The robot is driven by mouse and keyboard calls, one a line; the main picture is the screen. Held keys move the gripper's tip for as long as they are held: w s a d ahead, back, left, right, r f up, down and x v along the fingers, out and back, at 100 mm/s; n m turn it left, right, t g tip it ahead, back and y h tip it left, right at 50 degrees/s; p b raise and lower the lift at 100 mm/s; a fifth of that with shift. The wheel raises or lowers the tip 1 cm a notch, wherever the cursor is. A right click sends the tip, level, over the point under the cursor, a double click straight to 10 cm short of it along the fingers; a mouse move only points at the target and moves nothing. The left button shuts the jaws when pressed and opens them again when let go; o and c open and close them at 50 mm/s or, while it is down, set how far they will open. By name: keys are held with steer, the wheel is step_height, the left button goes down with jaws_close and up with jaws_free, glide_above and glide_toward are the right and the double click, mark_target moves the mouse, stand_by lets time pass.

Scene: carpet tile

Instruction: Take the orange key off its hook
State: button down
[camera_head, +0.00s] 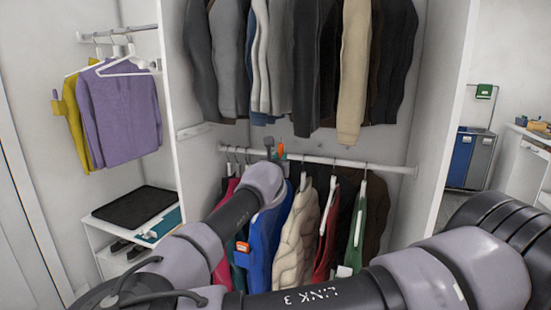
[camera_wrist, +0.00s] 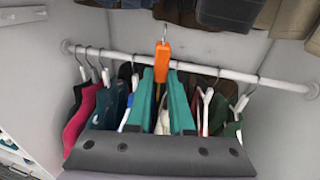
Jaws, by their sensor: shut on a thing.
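The orange key (camera_wrist: 162,60) stands upright between the tips of my gripper's teal fingers (camera_wrist: 161,76) in the wrist view. My gripper is shut on its lower part. A thin silvery piece (camera_wrist: 164,33) rises from the key's top; I cannot tell whether it is the hook or part of the key, nor whether they touch. In the head view the key shows as a small orange spot (camera_head: 281,148) just above the rail, with my gripper (camera_head: 281,157) right below it, mostly hidden by my wrist.
A white clothes rail (camera_wrist: 215,70) crosses close behind the fingers, with several garments on hangers below it. More garments (camera_head: 300,60) hang above. White closet walls (camera_head: 445,110) stand on both sides. A purple sweater (camera_head: 122,110) hangs at the left.

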steer(key=shift+s+d, duration=0.25)
steer(key=shift+d, duration=0.45)
steer(key=shift+s+d, duration=0.25)
steer(key=shift+d, duration=0.45)
steer(key=shift+s+d, duration=0.25)
steer(key=shift+d, duration=0.45)
